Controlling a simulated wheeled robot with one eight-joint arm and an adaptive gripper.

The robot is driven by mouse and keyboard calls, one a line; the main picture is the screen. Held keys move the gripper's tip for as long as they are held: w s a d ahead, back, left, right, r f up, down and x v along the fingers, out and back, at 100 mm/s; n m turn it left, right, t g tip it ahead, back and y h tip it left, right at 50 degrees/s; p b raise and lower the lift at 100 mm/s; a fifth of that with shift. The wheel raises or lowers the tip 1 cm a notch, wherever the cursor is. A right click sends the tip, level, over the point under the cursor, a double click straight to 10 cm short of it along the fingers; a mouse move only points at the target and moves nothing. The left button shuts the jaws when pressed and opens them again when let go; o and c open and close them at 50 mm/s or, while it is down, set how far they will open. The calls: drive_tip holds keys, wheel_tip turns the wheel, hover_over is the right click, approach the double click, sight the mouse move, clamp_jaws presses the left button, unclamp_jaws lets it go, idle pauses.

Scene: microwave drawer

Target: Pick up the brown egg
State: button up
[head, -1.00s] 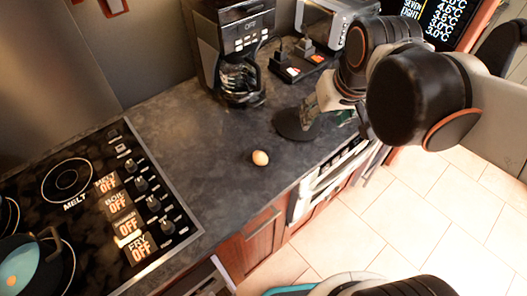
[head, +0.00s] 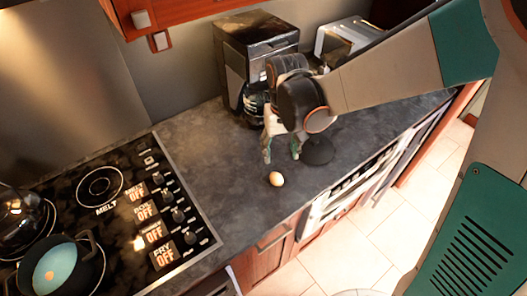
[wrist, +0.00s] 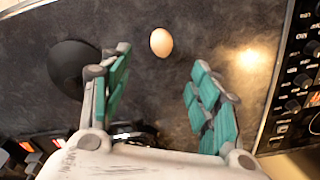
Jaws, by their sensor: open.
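The brown egg (head: 276,179) lies on the dark grey countertop, to the right of the stove. It also shows in the wrist view (wrist: 161,42), top centre, beyond the fingertips and between their lines. My gripper (head: 281,156) is open and empty, with its fingers pointing down just behind the egg in the head view. In the wrist view my gripper (wrist: 160,68) has its two teal-padded fingers spread wide. The egg is not touched by either finger.
A black round disc (head: 318,150) lies right of my gripper. A coffee maker (head: 250,62) and a toaster (head: 345,38) stand behind. The stove (head: 120,215) with a pan (head: 55,268) is at left. The counter's front edge is close to the egg.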

sight(276, 176)
wheel_tip(276, 176, down, 9)
drive_tip(key=b, duration=0.6)
drive_tip(key=shift+w+a+f+b, duration=0.1)
drive_tip(key=shift+f+b, duration=0.8)
drive_tip(key=shift+f, duration=0.45)
drive_tip(key=shift+w+a+f+b, duration=0.1)
drive_tip(key=shift+f+b, duration=0.75)
drive_tip(key=shift+f, duration=0.45)
drive_tip(key=shift+r, duration=0.1)
drive_tip(key=c, duration=0.7)
